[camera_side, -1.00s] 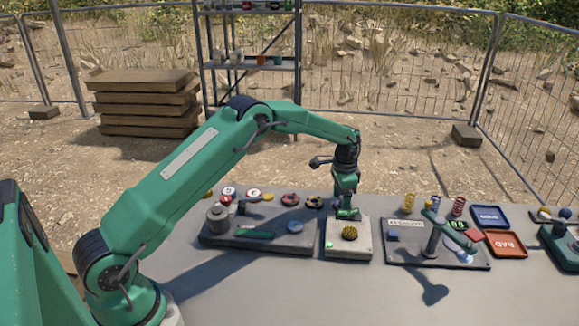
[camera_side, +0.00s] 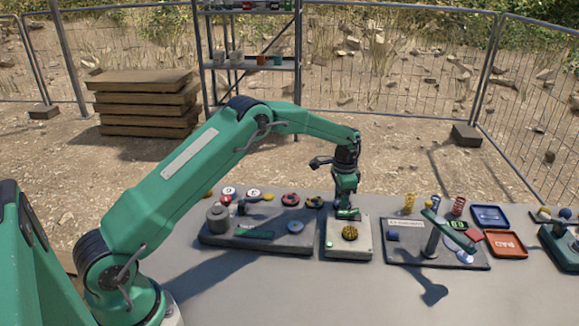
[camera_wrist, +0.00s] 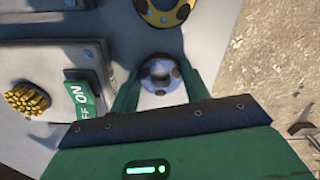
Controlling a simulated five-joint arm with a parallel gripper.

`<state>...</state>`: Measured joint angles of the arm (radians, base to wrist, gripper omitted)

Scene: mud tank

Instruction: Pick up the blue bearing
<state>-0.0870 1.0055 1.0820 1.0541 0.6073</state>
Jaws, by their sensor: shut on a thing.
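In the wrist view, the blue bearing (camera_wrist: 147,75), a pale blue-grey ring with dark spots and a dark centre hole, sits between the two green fingers of my gripper (camera_wrist: 161,72). The fingers are shut on it, one on each side. In the side view my gripper (camera_side: 346,212) points down at the back of the small pale box. The bearing cannot be made out there. I cannot tell whether it touches the bench or is slightly raised.
A yellow bearing (camera_wrist: 183,14) lies just beyond the blue one. Close on the left is the box with a yellow knob (camera_wrist: 27,98) and a green ON/OFF switch (camera_wrist: 76,94). Panels stand on both sides, with a blue tray (camera_side: 490,216) and an orange tray (camera_side: 505,243) at right.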

